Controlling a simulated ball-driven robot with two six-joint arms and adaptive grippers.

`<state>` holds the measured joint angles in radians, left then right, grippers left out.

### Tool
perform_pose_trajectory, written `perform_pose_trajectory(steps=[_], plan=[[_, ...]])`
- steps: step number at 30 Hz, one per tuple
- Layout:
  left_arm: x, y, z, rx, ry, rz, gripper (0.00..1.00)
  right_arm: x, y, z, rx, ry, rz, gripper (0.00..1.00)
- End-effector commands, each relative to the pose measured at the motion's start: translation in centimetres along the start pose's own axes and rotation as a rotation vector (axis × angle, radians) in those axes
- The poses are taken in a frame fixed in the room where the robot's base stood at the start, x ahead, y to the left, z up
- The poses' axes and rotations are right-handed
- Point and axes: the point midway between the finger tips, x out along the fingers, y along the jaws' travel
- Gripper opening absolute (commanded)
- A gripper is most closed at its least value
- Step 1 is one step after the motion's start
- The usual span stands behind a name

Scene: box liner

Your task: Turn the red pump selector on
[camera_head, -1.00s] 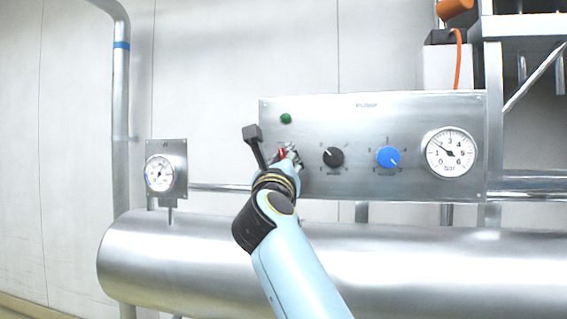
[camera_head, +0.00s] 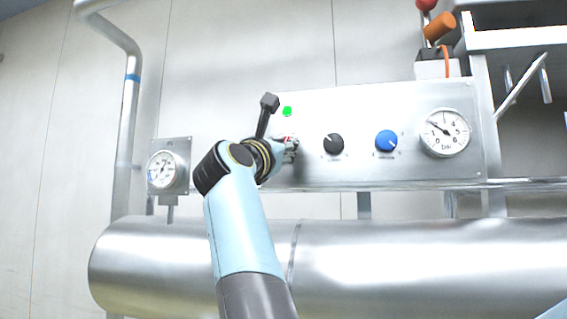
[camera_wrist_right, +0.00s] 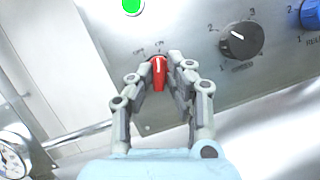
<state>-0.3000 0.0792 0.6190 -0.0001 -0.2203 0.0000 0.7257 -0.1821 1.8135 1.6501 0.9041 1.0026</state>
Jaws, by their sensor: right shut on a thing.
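The red pump selector (camera_wrist_right: 159,72) is on the metal panel, between the fingers of my right gripper (camera_wrist_right: 160,82) in the right wrist view. The gripper is shut on it. In the head view the right gripper (camera_head: 287,148) covers most of the selector, with a bit of red showing. A green lamp (camera_head: 287,111) above the selector is brightly lit; it also shows in the right wrist view (camera_wrist_right: 132,6). The selector's white line runs roughly along the finger direction in the wrist view. My left gripper is not in view.
To the right on the panel (camera_head: 400,172) are a black knob (camera_head: 334,144), a blue knob (camera_head: 386,141) and a round gauge (camera_head: 445,132). A smaller gauge (camera_head: 163,169) is at left. A large horizontal metal cylinder (camera_head: 400,265) lies below.

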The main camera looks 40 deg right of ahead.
Motion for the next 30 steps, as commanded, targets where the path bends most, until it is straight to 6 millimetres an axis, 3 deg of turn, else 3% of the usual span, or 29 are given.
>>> perform_pose_trajectory(steps=[6, 20, 21, 25, 30], plan=[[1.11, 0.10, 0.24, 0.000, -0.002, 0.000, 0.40, 0.14, 0.23, 0.42, 0.057, -0.010, -0.014, 0.00], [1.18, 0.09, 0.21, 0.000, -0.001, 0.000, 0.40, 0.22, 0.25, 0.64, 0.071, -0.011, -0.020, 0.00], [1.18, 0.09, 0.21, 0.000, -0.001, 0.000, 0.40, 0.22, 0.25, 0.64, 0.071, -0.011, -0.020, 0.15], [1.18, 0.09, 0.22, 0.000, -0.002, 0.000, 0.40, 0.20, 0.20, 0.59, 0.069, -0.010, -0.021, 0.32], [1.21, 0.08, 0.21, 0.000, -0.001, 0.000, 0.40, 0.14, 0.15, 0.41, 0.067, -0.007, -0.023, 0.35]])
